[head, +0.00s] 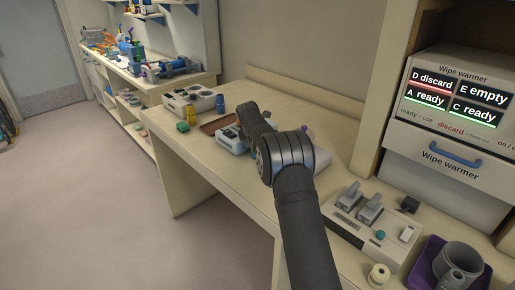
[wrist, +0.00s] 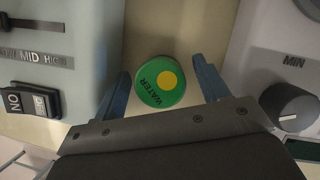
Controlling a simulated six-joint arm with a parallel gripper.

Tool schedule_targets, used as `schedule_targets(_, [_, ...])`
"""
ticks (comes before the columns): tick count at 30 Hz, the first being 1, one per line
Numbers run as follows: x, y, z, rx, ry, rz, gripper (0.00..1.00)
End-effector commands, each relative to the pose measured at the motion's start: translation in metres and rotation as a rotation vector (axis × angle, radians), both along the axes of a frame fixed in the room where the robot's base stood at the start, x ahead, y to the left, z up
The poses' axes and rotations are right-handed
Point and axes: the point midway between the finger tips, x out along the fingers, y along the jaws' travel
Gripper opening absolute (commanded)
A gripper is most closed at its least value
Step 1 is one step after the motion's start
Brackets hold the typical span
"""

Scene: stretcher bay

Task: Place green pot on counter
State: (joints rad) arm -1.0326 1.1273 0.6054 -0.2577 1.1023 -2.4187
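A round green pot (wrist: 150,92) shows from above in the wrist view, its green lid marked WATER with a yellow dot (wrist: 168,80). My gripper (wrist: 161,68) is open, with one blue finger to each side of the pot in the picture and a visible gap on both sides. I cannot tell how far below the fingertips the pot is. The pot stands in a gap on the counter (head: 225,178) between two devices. In the head view my arm hides the fingertips, and I cannot make out this pot there.
A grey-green device (wrist: 60,75) with a LOW MID HIGH scale is close on the left. A pale device (wrist: 255,70) with a MIN dial is close on the right. The counter's front-left is bare.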

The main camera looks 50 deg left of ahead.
Motion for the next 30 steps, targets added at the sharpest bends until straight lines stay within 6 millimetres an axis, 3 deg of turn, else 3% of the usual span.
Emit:
schedule_targets(7, [0.0, 0.0, 0.002, 0.0, 0.0, 0.0, 0.68])
schedule_targets(11, [-0.003, -0.001, 0.013, 0.002, -0.001, 0.0, 0.68])
schedule_targets(24, [-0.034, -0.014, 0.093, 0.002, -0.002, 0.0, 0.68])
schedule_targets(30, [-0.042, -0.017, 0.111, 0.0, -0.001, 0.0, 0.68])
